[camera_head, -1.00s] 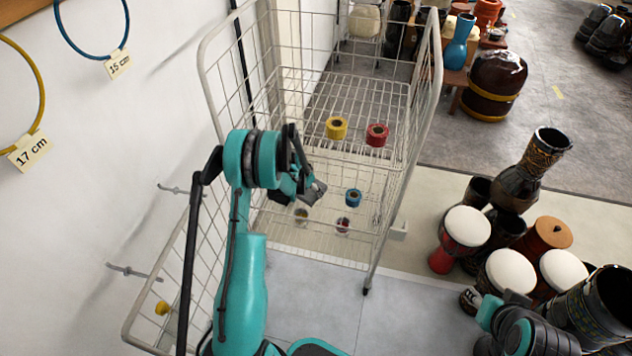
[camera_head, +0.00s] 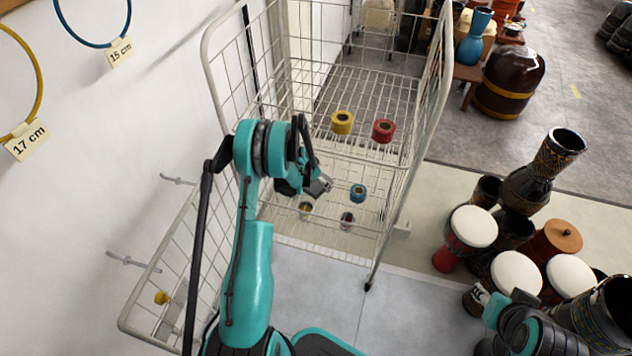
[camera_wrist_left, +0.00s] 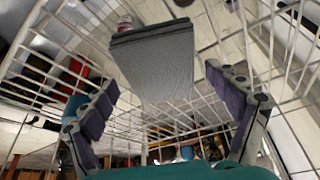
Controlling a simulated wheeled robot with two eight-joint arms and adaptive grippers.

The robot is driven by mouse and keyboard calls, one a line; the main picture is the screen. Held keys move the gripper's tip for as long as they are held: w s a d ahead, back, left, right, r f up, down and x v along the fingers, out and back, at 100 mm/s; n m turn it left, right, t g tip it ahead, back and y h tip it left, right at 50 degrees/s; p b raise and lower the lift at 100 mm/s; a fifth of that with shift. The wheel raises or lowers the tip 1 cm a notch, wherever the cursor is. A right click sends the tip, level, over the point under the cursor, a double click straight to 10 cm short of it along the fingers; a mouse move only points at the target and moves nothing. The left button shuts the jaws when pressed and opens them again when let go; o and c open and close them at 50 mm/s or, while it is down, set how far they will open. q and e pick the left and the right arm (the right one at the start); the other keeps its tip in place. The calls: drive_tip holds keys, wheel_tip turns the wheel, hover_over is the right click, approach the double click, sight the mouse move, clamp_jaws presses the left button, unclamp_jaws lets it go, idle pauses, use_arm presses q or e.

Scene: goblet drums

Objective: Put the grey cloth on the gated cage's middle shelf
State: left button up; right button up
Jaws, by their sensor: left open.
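The gated cage (camera_head: 437,75) is a white wire cage with wire shelves, beside the wall. Its gate (camera_head: 128,318) stands swung out to the left. My left gripper (camera_head: 318,187) is inside the cage, reaching in through the open front. In the left wrist view my left gripper (camera_wrist_left: 160,80) has its two fingers wide apart. The grey cloth (camera_wrist_left: 155,62) shows between and beyond them, a flat grey piece with a dark edge, against the wire mesh. I cannot tell which shelf bears it. In the head view the arm hides the cloth. My right gripper (camera_head: 482,294) is low at the right.
Yellow (camera_head: 342,122) and red (camera_head: 383,130) rolls lie on a cage shelf; a blue roll (camera_head: 358,193) lies lower. Several drums (camera_head: 473,226) crowd the right side. The floor (camera_head: 320,290) before the cage is clear. Hoops hang on the left wall.

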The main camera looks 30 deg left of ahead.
sight(309, 189)
use_arm(q)
drive_tip(key=shift+s+a+r+p, duration=0.15)
drive_tip(key=shift+s+r+p, duration=0.4)
drive_tip(key=shift+r+p, duration=0.2)
drive_tip(key=s, duration=0.2)
drive_tip(key=s+p, duration=0.1)
drive_tip(key=s, duration=0.1)
drive_tip(key=shift+a, duration=0.3)
drive_tip(key=s, duration=0.1)
drive_tip(key=s+p, duration=0.1)
drive_tip(key=s, duration=0.3)
drive_tip(key=shift+a+f, duration=0.1)
drive_tip(key=shift+a, duration=0.25)
drive_tip(key=shift+s+a+f+b, duration=0.1)
drive_tip(key=shift+s+f+b, duration=0.1)
drive_tip(key=shift+s+b, duration=0.35)
drive_tip(key=shift+s+r, duration=0.1)
drive_tip(key=shift+s, duration=0.45)
